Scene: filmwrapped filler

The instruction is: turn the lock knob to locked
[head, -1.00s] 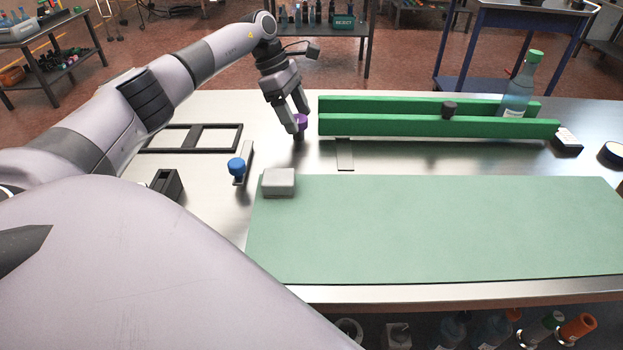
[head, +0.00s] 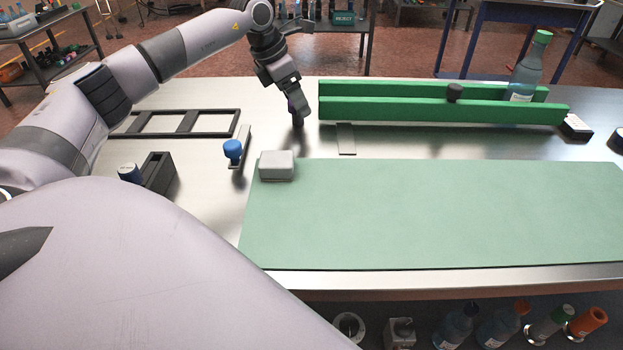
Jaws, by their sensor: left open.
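A purple knob (head: 292,104) on a short dark stem stands on the steel bench, left of the green rails. My left gripper (head: 297,110) is open, pointing down with its fingers at the knob and hiding most of it. I cannot tell whether the fingers touch it. A blue knob (head: 233,150) stands on a narrow metal plate to the left, and a black knob (head: 454,92) is on the green rails. No label shows which knob is the lock, or its locked position. My right gripper is not in view.
Green rails (head: 420,108) with a green-capped bottle (head: 525,70) run behind the green mat (head: 430,215). A grey block (head: 277,165) sits at the mat's corner. A black frame (head: 180,122) and a dark holder (head: 159,172) lie left. The mat is otherwise clear.

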